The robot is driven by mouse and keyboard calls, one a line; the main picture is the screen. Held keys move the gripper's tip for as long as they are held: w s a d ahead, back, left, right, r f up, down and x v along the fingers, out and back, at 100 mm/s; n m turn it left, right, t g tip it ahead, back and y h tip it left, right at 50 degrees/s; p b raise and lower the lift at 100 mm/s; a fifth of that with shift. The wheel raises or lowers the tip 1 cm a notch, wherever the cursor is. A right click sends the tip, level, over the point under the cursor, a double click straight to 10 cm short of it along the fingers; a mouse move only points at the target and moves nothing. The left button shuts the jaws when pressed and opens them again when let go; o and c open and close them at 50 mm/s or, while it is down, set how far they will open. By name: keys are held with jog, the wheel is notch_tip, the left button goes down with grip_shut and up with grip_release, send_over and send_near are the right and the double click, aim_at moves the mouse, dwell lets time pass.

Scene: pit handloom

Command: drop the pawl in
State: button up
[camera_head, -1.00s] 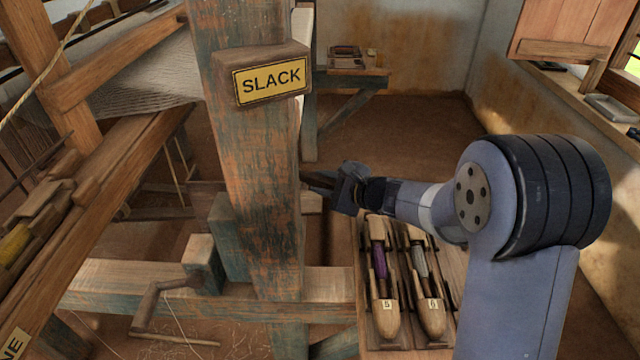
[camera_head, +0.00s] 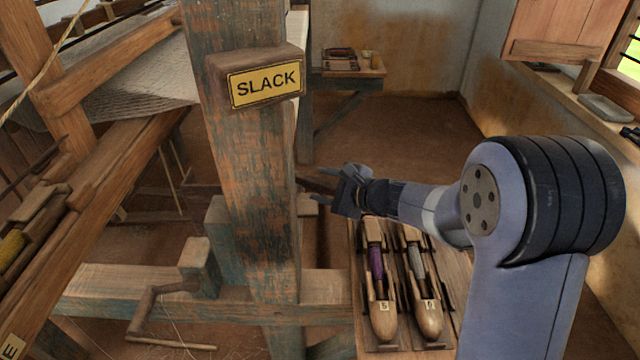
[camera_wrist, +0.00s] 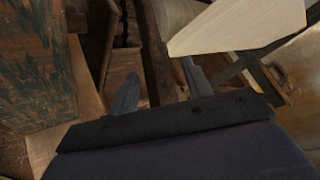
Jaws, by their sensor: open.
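My gripper (camera_head: 322,186) is open, just right of the thick worn blue-green post (camera_head: 250,170) that carries the SLACK sign (camera_head: 264,84). In the wrist view my gripper (camera_wrist: 158,78) has its two grey fingers apart. A dark wooden bar (camera_wrist: 155,50) runs between them in the picture; I cannot tell whether it is the pawl or whether a finger touches it. In the head view a dark bar end (camera_head: 314,184) shows at the jaws beside the post. No pawl can be made out for certain; the post hides what lies behind it.
A wooden crank handle (camera_head: 155,300) is left of the post's foot. A tray (camera_head: 448,325) with two numbered shuttles lies below my arm. A pale wooden piece (camera_wrist: 235,25) is close beyond the fingers in the wrist view. Open floor (camera_head: 400,130) lies behind.

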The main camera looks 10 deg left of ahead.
jog(key=v, duration=0.9)
jog(key=shift+d, duration=0.15)
jog(key=shift+s, duration=0.1)
jog(key=x, duration=1)
jog(key=shift+a+f+b, duration=0.45)
jog(key=shift+a+f, duration=0.05)
jog(key=shift+f, duration=0.25)
jog(key=shift+a+f+m+y, duration=0.1)
jog(key=shift+f+m+y, duration=0.05)
jog(key=shift+m+y, duration=0.2)
